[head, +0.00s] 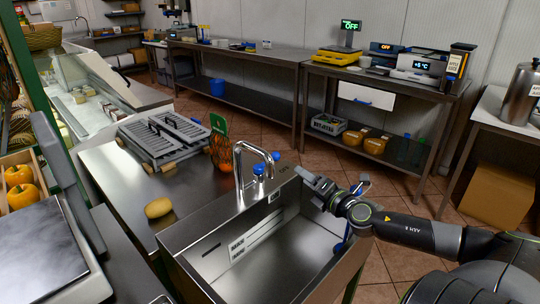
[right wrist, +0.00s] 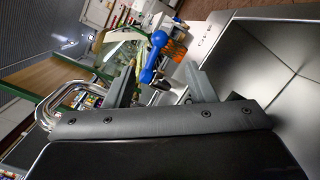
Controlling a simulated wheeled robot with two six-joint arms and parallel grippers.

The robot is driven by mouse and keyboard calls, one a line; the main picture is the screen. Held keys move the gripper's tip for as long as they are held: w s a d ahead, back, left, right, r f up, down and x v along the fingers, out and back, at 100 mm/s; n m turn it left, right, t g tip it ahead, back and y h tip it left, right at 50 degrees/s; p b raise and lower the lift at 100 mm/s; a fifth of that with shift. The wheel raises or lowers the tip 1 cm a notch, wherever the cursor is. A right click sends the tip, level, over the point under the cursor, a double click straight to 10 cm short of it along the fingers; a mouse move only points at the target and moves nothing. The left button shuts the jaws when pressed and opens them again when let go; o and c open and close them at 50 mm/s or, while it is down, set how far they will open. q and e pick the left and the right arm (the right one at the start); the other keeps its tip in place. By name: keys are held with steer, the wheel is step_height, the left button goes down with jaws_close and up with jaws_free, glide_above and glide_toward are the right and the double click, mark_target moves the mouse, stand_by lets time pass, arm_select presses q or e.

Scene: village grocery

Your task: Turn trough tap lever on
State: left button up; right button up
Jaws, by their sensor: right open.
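The chrome trough tap (head: 240,165) stands at the back edge of the metal trough (head: 203,252), its spout arching over the basin. Its blue lever ends (head: 258,169) show beside the spout. In the right wrist view the blue lever (right wrist: 153,58) lies beyond and between the two finger lines, apart from them as far as I can tell. My right gripper (head: 314,183) is over the trough's right side, right of the tap, pointing toward it. It is open and empty; its fingers also show in the right wrist view (right wrist: 158,80). My left gripper is not in view.
A net bag of oranges (head: 222,155) stands just behind the tap. A yellow oval item (head: 158,207) lies on the counter left of the trough. A grey folding rack (head: 165,137) lies further back. The tiled floor behind the trough is open.

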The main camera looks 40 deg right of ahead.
mark_target(273, 154)
steer(key=w+p, duration=0.2)
steer(key=w, duration=0.2)
steer(key=w+d+p, duration=0.1)
steer(key=w+p, duration=0.1)
steer(key=w, duration=0.3)
steer(key=w+p, duration=0.2)
steer(key=w, duration=0.3)
steer(key=shift+w+d, duration=0.25)
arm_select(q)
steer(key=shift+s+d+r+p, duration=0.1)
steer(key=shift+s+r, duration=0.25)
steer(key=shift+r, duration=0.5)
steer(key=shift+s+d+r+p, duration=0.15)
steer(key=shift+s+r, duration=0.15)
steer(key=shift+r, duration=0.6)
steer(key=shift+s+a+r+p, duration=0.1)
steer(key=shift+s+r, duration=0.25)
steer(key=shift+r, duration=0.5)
arm_select(e)
steer(key=shift+w+d, duration=0.1)
steer(key=shift+w, duration=0.85)
jaws_close()
